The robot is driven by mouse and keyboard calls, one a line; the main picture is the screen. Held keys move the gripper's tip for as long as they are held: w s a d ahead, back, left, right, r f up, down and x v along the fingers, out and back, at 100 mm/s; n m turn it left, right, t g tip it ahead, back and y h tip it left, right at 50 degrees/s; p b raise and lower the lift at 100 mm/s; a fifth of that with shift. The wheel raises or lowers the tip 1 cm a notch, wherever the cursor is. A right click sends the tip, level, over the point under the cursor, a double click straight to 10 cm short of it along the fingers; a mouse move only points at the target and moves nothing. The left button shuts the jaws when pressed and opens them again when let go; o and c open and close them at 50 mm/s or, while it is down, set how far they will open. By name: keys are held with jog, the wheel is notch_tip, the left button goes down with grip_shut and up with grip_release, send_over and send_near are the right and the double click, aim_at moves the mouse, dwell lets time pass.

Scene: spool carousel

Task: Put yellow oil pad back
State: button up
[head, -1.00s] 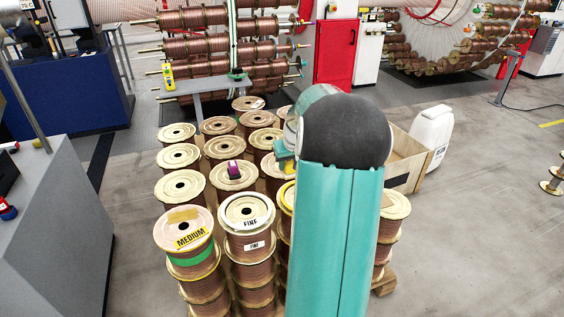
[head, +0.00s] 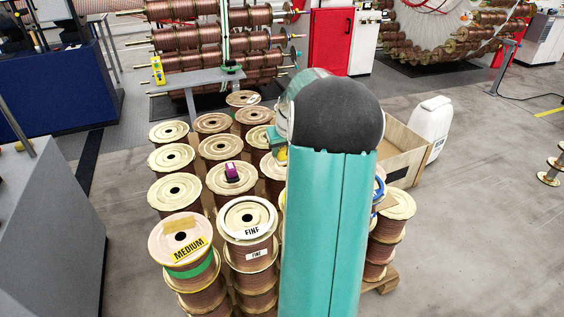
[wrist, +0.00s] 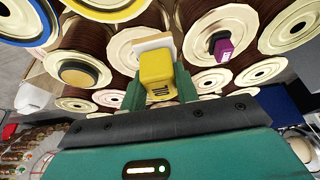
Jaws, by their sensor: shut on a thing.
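The yellow oil pad (wrist: 157,72) is a yellow block with dark print and a pale pad at its far end. In the wrist view my gripper (wrist: 160,88) is shut on it, with a green finger on each side. It is held in front of the spool tops; I cannot tell whether it touches one. In the head view my arm hides most of the gripper, and only a small yellow bit (head: 281,154) shows beside it.
Copper spools stand in rows, including one labelled MEDIUM (head: 181,240) and one labelled FINE (head: 248,218). A purple block (head: 232,171) sits on a spool, also in the wrist view (wrist: 222,47). A grey bench (head: 197,80), wooden crate (head: 403,160) and white canister (head: 432,125) stand beyond.

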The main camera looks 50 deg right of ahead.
jog(key=shift+s+d+r, duration=0.1)
jog(key=shift+s+d, duration=0.1)
jog(key=shift+s, duration=0.05)
jog(key=w+d+f, duration=0.2)
jog(key=d+f, duration=0.1)
jog(key=w+d+f, duration=0.3)
jog(key=d, duration=0.1)
jog(key=w+d+f, duration=0.3)
jog(key=d, duration=0.1)
jog(key=shift+f, duration=0.2)
jog(key=shift+w+d+f, duration=0.15)
jog(key=shift+d+f, duration=0.05)
jog(key=shift+f, duration=1.7)
jog(key=o, duration=1)
jog(key=shift+f, duration=0.15)
